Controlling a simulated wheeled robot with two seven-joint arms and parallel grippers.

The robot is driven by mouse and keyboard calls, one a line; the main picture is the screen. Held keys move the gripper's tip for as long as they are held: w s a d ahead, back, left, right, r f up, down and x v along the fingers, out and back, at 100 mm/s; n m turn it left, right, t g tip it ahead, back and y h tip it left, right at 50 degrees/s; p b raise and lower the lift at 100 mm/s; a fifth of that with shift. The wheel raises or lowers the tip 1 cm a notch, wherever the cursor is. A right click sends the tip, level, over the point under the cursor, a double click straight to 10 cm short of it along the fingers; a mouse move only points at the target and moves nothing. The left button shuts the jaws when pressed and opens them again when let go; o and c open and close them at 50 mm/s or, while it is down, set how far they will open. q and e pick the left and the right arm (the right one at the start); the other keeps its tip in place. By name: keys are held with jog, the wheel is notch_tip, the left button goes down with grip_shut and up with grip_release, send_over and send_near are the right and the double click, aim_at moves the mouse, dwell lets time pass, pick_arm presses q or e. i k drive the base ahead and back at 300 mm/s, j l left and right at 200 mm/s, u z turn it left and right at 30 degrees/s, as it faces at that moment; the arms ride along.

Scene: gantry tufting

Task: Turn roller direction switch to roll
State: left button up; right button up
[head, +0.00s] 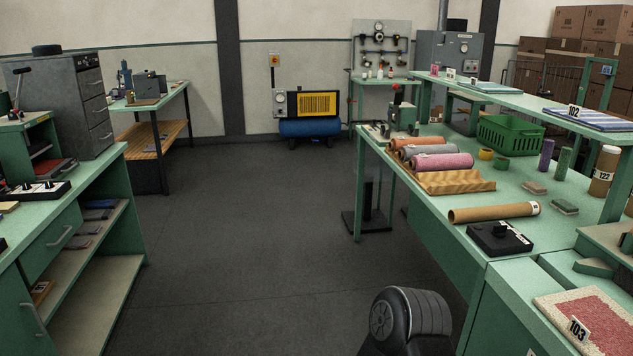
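A black box with one raised black knob (500,238) sits on the green bench at the right, near the front edge. It looks like a rotary switch, but its label is too small to read, so I cannot tell which way it is set. A second control box (35,191) with several dark knobs on a pale face lies on the left bench. I cannot tell from markings which one is the roller direction switch. Neither of my grippers shows. A dark rounded link of my own arm rises at the bottom, right of centre, apart from the bench.
A green crate (510,135) stands behind. The dark floor (240,250) between the benches is clear.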

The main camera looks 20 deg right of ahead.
aim_at(498, 231)
jog(key=i+z, duration=0.2)
jog(key=z, duration=0.25)
jog(key=i+j+z, duration=0.1)
jog(key=z, duration=0.35)
jog(key=i+j+z, duration=0.15)
jog(key=z, duration=0.3)
jog(key=i+j+z, duration=0.2)
jog(key=z, duration=0.25)
jog(key=i+j+z, duration=0.1)
jog(key=j+z, duration=0.2)
jog(key=z, duration=0.15)
jog(key=i+j+z, duration=0.1)
jog(key=j+z, duration=0.15)
jog(key=z, duration=0.2)
jog(key=i+j+z, duration=0.15)
jog(key=j+z, duration=0.3)
jog(key=i+j+z, duration=0.1)
jog(key=j+z, duration=0.8)
jog(key=k+j, duration=0.05)
jog(key=j, duration=0.05)
